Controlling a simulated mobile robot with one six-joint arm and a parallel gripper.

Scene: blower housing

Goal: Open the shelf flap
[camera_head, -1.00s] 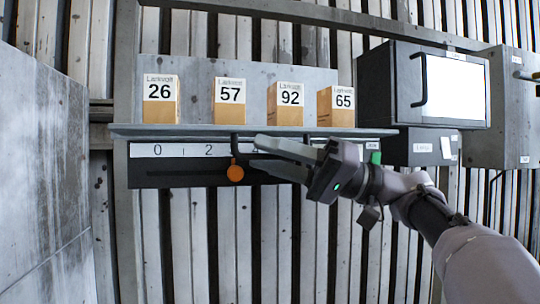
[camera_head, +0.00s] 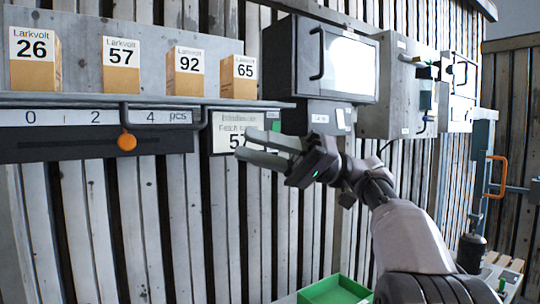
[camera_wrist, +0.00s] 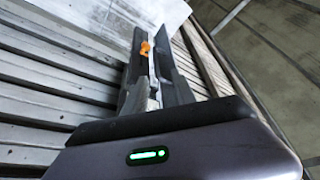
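The shelf (camera_head: 60,98) is a thin grey ledge on the slatted wall at the left of the head view. Below it hangs a dark panel (camera_head: 60,150) with a 0, 2, 4 pcs scale (camera_head: 60,117). A dark U-shaped bar (camera_head: 165,126) and an orange round knob (camera_head: 127,142) sit at its front. I cannot tell which of these parts is the flap. The knob also shows in the wrist view (camera_wrist: 145,48). My gripper (camera_head: 242,145) is right of the panel, apart from it, with a gap between its two fingers and nothing seen between them.
Several tan Larkvolt boxes (camera_head: 122,80) stand on the shelf, numbered 26, 57, 92 and 65. Grey cabinets (camera_head: 290,60) are on the wall to the right. A green tray (camera_head: 335,291) is low in front.

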